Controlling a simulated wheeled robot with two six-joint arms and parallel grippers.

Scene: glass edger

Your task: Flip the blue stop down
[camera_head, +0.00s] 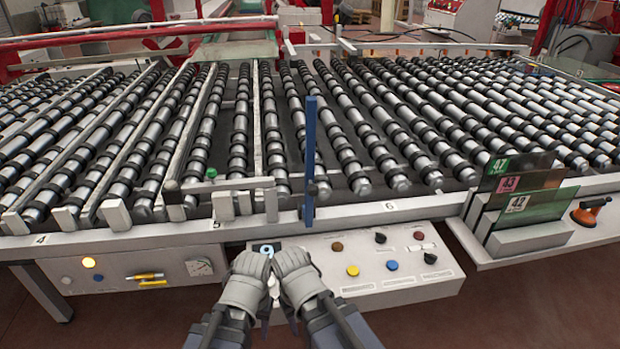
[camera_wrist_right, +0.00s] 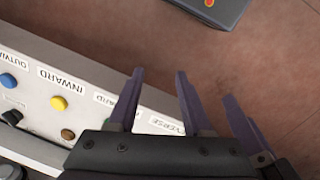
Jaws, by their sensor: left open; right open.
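The blue stop (camera_head: 310,155) is a flat blue bar standing upright at the front rail, rising above the roller bed. It is right of the "5" mark and behind the control panel. My left gripper (camera_head: 213,330) is low in the head view, in front of the panel, open and empty. My right gripper (camera_head: 332,325) is beside it on the right, also open. Both are apart from the stop. In the right wrist view dark fingers (camera_wrist_right: 158,100) show over the floor and panel edge, with nothing between them. The stop is not in that view.
The control panel (camera_head: 365,290) with coloured buttons and knobs juts out below the rail; it also shows in the right wrist view (camera_wrist_right: 35,110). Black-ringed rollers (camera_head: 355,165) fill the bed behind. Glass sheets (camera_head: 535,200) stand in a rack at right, near an orange-handled tool (camera_head: 588,212).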

